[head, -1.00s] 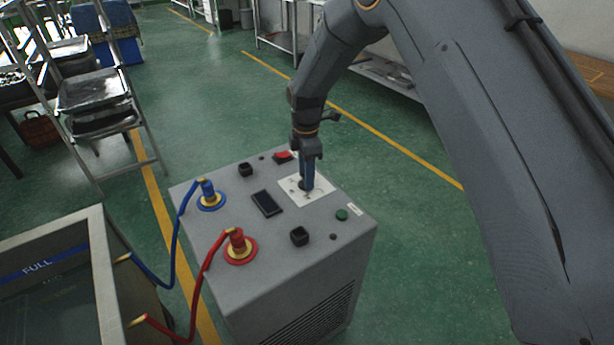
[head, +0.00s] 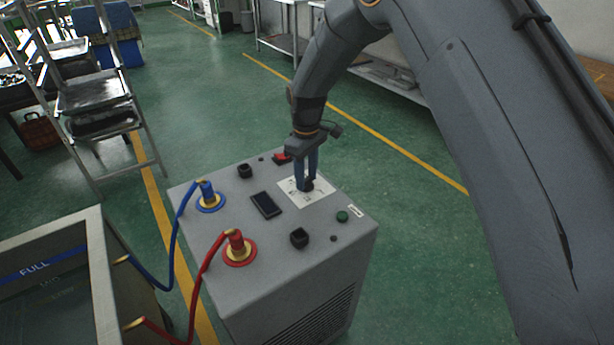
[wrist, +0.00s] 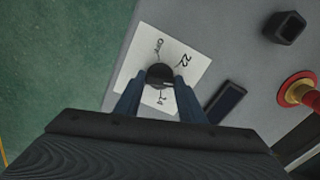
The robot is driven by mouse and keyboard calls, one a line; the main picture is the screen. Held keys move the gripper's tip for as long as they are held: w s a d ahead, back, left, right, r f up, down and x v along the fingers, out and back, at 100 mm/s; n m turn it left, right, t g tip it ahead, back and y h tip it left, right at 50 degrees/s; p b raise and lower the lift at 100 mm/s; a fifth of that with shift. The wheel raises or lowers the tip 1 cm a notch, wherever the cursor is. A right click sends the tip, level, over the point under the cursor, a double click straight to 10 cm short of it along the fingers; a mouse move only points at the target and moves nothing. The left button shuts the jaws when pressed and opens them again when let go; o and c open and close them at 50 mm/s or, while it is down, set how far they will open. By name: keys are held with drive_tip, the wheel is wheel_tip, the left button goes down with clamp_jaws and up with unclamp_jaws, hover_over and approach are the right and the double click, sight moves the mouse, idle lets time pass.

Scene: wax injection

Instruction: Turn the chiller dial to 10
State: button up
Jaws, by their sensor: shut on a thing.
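The chiller (head: 285,245) is a grey box with controls on its top. Its dial is a black round knob (wrist: 160,75) on a white label plate (wrist: 185,58), which also shows in the head view (head: 322,198). In the wrist view, marks reading OFF, 22 and 14 show around the knob; other marks are hidden or too small to read. My gripper (wrist: 160,88) points down at the plate, its two blue-grey fingers shut on the knob from both sides. It also shows in the head view (head: 306,184). The knob's exact setting cannot be told.
A blue hose fitting (head: 208,190) and a red one (head: 238,243) stand left on the chiller top. A dark display (head: 266,205), black knobs (head: 299,237), a red switch (head: 283,157) and a green button (head: 342,216) surround the plate. A tank (head: 95,235) stands at left.

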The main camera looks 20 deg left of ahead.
drive_tip(key=m, duration=0.7)
drive_tip(key=shift+s, duration=0.15)
drive_tip(key=m, duration=0.6)
drive_tip(key=shift+m+p, duration=0.35)
drive_tip(key=shift+m, duration=0.05)
drive_tip(key=m, duration=0.7)
drive_tip(key=shift+a+p, duration=0.1)
drive_tip(key=shift+p, duration=0.25)
drive_tip(key=m, duration=0.6)
drive_tip(key=shift+m+p, duration=0.3)
drive_tip(key=shift+m, duration=0.1)
drive_tip(key=shift+a, duration=0.1)
drive_tip(key=o, duration=1)
drive_tip(key=shift+o, duration=0.2)
drive_tip(key=shift+r, duration=0.1)
